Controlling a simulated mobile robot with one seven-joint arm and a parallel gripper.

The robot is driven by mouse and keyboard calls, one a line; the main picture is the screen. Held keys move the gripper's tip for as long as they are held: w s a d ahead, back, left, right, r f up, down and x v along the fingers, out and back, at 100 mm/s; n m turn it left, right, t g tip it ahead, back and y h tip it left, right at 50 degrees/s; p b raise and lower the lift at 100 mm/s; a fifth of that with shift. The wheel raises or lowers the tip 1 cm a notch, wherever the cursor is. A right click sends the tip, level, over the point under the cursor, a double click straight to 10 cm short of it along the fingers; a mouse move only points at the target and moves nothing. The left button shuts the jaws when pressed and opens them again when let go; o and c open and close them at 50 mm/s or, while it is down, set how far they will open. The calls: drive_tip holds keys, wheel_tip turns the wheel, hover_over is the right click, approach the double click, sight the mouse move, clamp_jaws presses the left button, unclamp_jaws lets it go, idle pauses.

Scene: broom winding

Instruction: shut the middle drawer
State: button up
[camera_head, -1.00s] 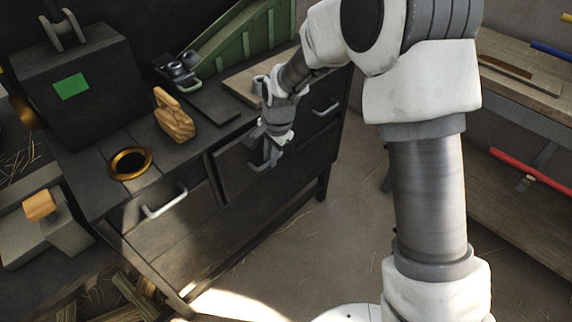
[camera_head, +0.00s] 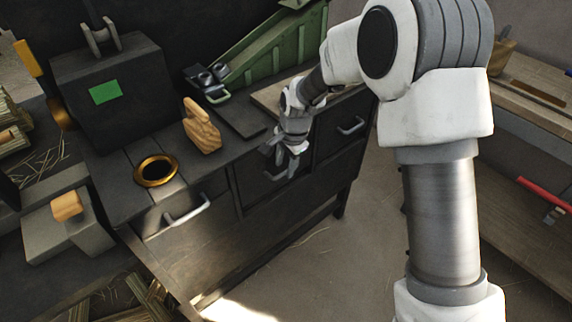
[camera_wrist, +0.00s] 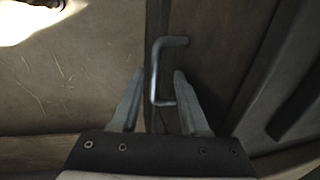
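The dark wooden cabinet (camera_head: 245,245) has three drawer fronts in a row. The middle drawer (camera_head: 249,184) has a grey bar handle (camera_head: 279,177), partly hidden by my gripper. Its front looks close to flush, with a dark gap along its left edge; I cannot tell if it is fully shut. My gripper (camera_head: 283,157) is at this handle, fingers apart. In the wrist view the bent handle (camera_wrist: 155,72) shows between and beyond the open fingertips (camera_wrist: 158,74), with no clear grip on it.
The left drawer handle (camera_head: 187,208) and right drawer handle (camera_head: 352,126) stick out on either side. On the cabinet top are a brass ring (camera_head: 156,171), a wooden plane-like block (camera_head: 201,127) and a green ramp (camera_head: 270,55). The floor in front (camera_head: 320,260) is clear.

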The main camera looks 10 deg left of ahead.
wheel_tip(320, 180, up, 17)
drive_tip(key=s+d+p, duration=0.2)
drive_tip(key=p, duration=0.3)
drive_tip(key=shift+d, duration=0.4)
drive_tip(key=shift+s, duration=0.1)
drive_tip(key=s+d+r+n+t, duration=0.1)
drive_tip(key=s+d+r+n, duration=0.1)
drive_tip(key=s+d+r, duration=0.3)
drive_tip(key=s+d+r+n+t, duration=0.1)
drive_tip(key=s+d+r, duration=0.2)
drive_tip(key=d+r, duration=0.35)
drive_tip(key=s+d+n+t+h, duration=0.2)
drive_tip(key=s+d+n, duration=0.2)
drive_tip(key=s+d, duration=0.9)
wheel_tip(320, 180, up, 16)
drive_tip(key=s+a+p, duration=0.1)
drive_tip(key=p, duration=1.5)
drive_tip(key=shift+s+n, duration=0.15)
drive_tip(key=shift+n, duration=0.15)
